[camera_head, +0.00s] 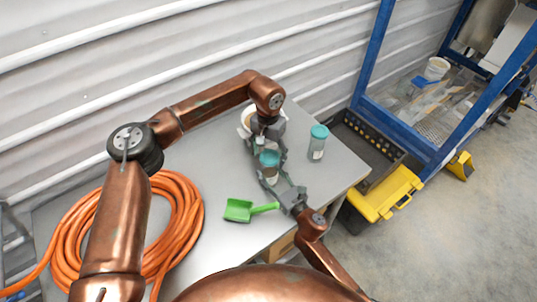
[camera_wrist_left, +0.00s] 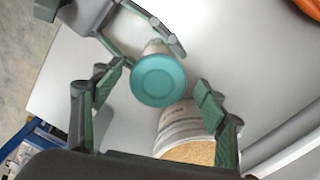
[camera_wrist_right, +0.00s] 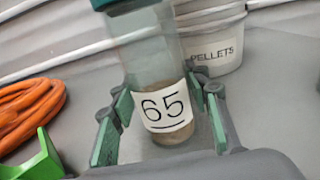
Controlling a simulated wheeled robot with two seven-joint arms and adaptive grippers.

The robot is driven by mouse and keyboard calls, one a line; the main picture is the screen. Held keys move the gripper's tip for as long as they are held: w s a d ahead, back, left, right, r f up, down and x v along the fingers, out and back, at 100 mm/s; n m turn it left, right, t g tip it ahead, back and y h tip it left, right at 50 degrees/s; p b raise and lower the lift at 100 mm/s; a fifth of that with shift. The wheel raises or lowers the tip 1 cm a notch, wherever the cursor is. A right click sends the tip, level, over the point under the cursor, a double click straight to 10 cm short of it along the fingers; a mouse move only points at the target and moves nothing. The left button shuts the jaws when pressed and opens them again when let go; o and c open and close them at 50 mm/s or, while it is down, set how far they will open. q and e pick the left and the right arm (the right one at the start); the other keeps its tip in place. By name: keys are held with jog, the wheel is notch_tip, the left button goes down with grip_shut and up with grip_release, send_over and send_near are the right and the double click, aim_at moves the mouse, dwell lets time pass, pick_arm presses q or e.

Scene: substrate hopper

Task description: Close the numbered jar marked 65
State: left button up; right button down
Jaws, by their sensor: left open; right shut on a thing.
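The jar marked 65 (camera_wrist_right: 168,113) is clear, with a white label and brown contents low inside. It stands roughly upright between the fingers of my right gripper (camera_wrist_right: 160,118), which is shut on it. A teal lid (camera_wrist_left: 158,80) sits on its top; I cannot tell how tightly. In the head view the lid (camera_head: 269,159) shows just below my left gripper (camera_head: 266,142). In the left wrist view, my left gripper (camera_wrist_left: 158,98) is open, with the lid between its spread fingers and nearer the left one. The fingers look apart from the lid.
A white bucket labelled PELLETS (camera_wrist_right: 214,58) stands close behind the jar. Another teal-lidded jar (camera_head: 317,144) stands to the right. A green scoop (camera_head: 239,210) and a coiled orange hose (camera_head: 190,215) lie on the grey table (camera_head: 222,160). A yellow toolbox (camera_head: 385,195) is beyond the table's right edge.

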pick_arm(q)
jog(key=shift+r, duration=2.25)
jog(key=shift+c, duration=0.4)
